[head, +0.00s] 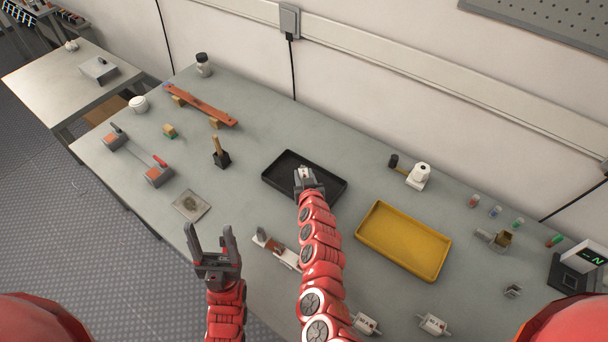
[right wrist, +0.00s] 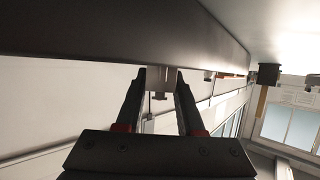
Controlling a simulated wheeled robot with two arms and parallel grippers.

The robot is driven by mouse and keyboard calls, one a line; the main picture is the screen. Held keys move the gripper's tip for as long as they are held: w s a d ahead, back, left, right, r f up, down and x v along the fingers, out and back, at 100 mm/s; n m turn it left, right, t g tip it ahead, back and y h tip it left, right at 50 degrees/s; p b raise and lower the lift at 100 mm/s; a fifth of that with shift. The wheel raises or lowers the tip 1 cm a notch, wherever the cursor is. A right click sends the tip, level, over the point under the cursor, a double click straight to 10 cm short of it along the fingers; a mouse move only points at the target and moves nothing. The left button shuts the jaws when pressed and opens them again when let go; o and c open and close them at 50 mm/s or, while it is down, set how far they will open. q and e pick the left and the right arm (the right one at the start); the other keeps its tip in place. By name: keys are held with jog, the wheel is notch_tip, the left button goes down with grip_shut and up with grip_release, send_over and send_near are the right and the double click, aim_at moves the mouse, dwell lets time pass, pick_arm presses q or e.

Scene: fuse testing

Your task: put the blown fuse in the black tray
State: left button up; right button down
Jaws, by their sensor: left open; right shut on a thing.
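The black tray (head: 282,166) lies on the grey table, near the middle. My right gripper (head: 306,177) is over the tray and shut on a small pale fuse (head: 303,171), which is partly hidden by the fingers. In the right wrist view the fuse (right wrist: 160,77) sits between the two fingertips, close to a broad dark surface. I cannot tell whether the fuse touches the tray, or whether it is blown. My left gripper (head: 210,240) is open and empty, left of my right arm, above the table's front part.
A yellow tray (head: 404,239) lies to the right of my right arm. Two white fuse-like blocks (head: 434,324) (head: 365,324) lie near the front. A holder (head: 286,254) is beside my right arm. A square plate (head: 191,205) and a black stand (head: 221,158) are left of the black tray.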

jog(key=shift+f+b, duration=0.35)
jog(key=shift+f, duration=0.15)
jog(key=shift+c, duration=2.2)
grip_release()
jog(key=shift+s, duration=0.15)
jog(key=shift+s+r, duration=0.1)
jog(key=shift+s, duration=0.15)
jog(key=b+v, duration=0.2)
jog(key=v, duration=0.8)
jog(key=shift+s+d+r, duration=0.1)
jog(key=shift+s+r, duration=0.2)
jog(key=shift+s, duration=0.2)
jog(key=shift+r, duration=0.1)
